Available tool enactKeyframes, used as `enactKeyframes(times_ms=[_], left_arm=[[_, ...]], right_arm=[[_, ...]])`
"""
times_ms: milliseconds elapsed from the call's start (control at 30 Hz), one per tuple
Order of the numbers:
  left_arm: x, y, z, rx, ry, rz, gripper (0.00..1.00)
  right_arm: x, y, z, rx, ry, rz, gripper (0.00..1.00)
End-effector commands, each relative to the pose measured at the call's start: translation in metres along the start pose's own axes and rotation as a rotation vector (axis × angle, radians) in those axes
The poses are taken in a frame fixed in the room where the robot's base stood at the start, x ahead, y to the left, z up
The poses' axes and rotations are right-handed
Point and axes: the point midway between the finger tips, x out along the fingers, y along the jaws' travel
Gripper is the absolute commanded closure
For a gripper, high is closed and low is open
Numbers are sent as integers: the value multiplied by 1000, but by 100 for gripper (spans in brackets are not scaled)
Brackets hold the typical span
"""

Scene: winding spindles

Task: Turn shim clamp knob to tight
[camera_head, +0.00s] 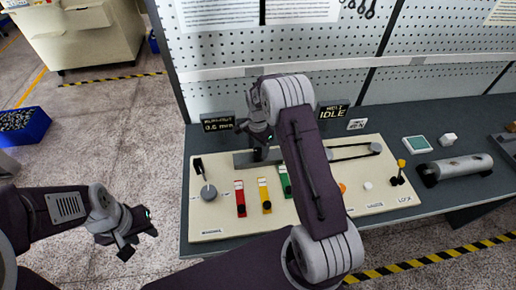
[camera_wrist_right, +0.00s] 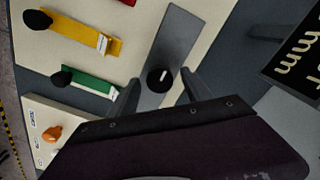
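A round black knob (camera_wrist_right: 159,79) with a short white mark sits on a grey metal bar (camera_wrist_right: 178,38) in the right wrist view. I take it for the shim clamp knob; no label for it is readable. The white mark points roughly up in that view. My right gripper (camera_wrist_right: 161,84) is open, with one finger on each side of the knob; I cannot tell whether they touch it. In the head view my right gripper (camera_head: 259,142) is over the grey bar (camera_head: 243,160) and largely hides the knob. My left gripper (camera_head: 140,244) is open and empty, left of the bench.
The cream panel (camera_head: 222,225) carries a grey lever dial (camera_head: 208,192), red (camera_head: 240,198), yellow (camera_head: 264,194) and green (camera_head: 285,182) levers, and a belt (camera_head: 350,150). Displays read 0.6 mm (camera_head: 218,124) and IDLE (camera_head: 333,112). A grey cylinder (camera_head: 460,167) lies at right.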

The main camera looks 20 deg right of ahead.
Motion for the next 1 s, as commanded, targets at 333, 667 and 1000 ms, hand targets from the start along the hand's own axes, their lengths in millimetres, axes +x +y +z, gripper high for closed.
enactKeyframes(times_ms=[333,667,1000], left_arm=[[5,0,0,0,0,0,64],[17,0,2,0,0,0,64],[17,0,2,0,0,0,64]], right_arm=[[-13,-1,-1,-1,3,-4,43],[-80,-1,0,-1,3,-3,43],[-91,0,0,-1,1,0,43]])
